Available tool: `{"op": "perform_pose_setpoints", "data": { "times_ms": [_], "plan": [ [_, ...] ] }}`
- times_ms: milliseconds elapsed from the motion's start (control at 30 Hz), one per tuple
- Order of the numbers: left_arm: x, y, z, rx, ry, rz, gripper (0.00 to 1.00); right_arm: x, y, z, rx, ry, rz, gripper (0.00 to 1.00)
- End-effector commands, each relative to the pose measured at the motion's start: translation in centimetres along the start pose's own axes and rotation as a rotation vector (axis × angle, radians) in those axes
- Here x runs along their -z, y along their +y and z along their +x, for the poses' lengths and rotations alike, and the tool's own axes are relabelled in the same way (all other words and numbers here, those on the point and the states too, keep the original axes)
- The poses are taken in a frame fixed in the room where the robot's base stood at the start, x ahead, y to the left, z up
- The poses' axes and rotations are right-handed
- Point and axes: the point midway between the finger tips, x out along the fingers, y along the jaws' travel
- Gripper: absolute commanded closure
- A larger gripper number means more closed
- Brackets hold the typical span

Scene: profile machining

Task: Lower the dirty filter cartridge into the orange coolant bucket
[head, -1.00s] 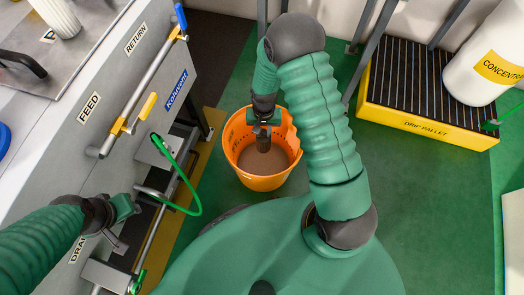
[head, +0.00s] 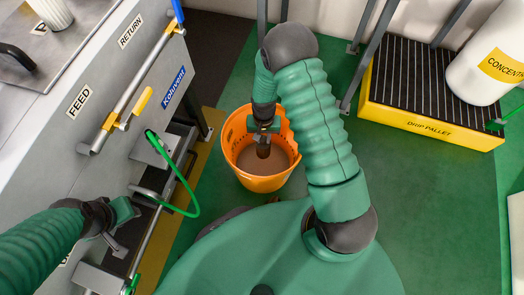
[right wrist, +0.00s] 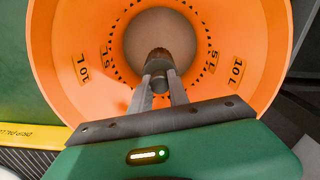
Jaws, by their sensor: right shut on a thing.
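The orange coolant bucket (head: 244,176) stands on the green floor and holds brown liquid. My right gripper (head: 264,129) points down into its mouth, shut on the dark, dirty filter cartridge (head: 263,149). In the right wrist view the gripper's fingers (right wrist: 160,92) hold the cartridge (right wrist: 158,62) over the liquid, inside the bucket (right wrist: 60,60) wall with its litre marks. Whether the cartridge's lower end touches the liquid I cannot tell. My left gripper (head: 128,212) is at the machine's front by a grey handle; its fingers are hard to make out.
The grey machine (head: 60,130) with FEED and RETURN pipes fills the left. A green hose (head: 190,190) loops out near the bucket. A yellow drip pallet (head: 425,128) with a white concentrate container (head: 478,80) is at right. Green floor lies clear between.

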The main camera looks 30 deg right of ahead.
Motion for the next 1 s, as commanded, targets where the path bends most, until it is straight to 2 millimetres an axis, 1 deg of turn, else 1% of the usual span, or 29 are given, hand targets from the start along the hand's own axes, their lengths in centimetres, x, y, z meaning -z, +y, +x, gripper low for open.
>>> {"op": "perform_pose_setpoints", "data": {
  "times_ms": [100,1000],
  "plan": [
    [-0.1,0.0,0.6,0.000,0.000,0.000,0.64,0.0,0.0,0.9,0.000,-0.001,0.000,1.00],
    [-0.8,0.0,3.6,0.000,0.000,0.000,0.64,0.0,0.0,6.3,-0.001,-0.001,0.000,1.00]
  ]
}}
